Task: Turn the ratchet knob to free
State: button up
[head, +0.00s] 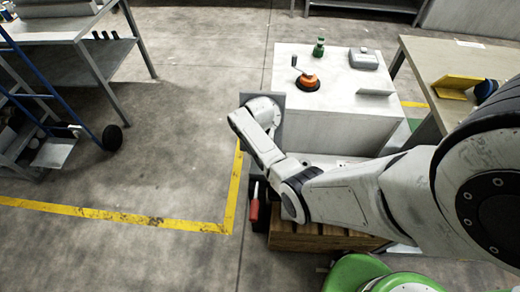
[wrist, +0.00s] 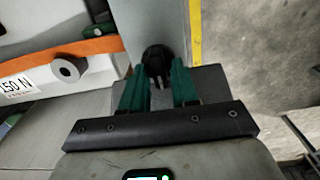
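A round black knob (wrist: 157,56) on a grey panel shows in the wrist view; it looks like the ratchet knob. The two green fingers of my gripper (wrist: 160,68) stand apart, one on each side of it, with the tips close to its edges. I cannot tell whether they touch or press on it. No mark for its setting is readable. In the head view my wrist is at the left end of the white bench (head: 345,122), in front of a grey plate. The fingers and knob are hidden there.
On the bench are an orange and black crank (head: 307,82), a green bottle-like item (head: 319,47) and a grey box (head: 363,58). A red handle (head: 254,208) hangs below. In the wrist view, an orange band (wrist: 65,52) and a grey ring (wrist: 68,69) lie left.

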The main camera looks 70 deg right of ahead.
jog(key=shift+o, duration=1.1)
jog(key=shift+r, duration=0.1)
notch_tip(320, 180, up, 11)
jog(key=shift+f+p, duration=0.2)
jog(key=shift+p, duration=0.2)
jog(key=s+a+r+n, duration=0.1)
jog(key=s+a+n, duration=0.3)
jog(key=a, duration=0.4)
jog(key=s+a+r+n, duration=0.1)
jog(key=s+a+n, duration=0.4)
jog(key=a, duration=0.4)
jog(key=s+a+r+n+t, duration=0.1)
jog(key=s+a+n, duration=0.3)
jog(key=a, duration=0.4)
jog(key=shift+s+a+r+n, duration=0.15)
jog(key=shift+s+r+n, duration=0.35)
jog(key=shift+s, duration=0.4)
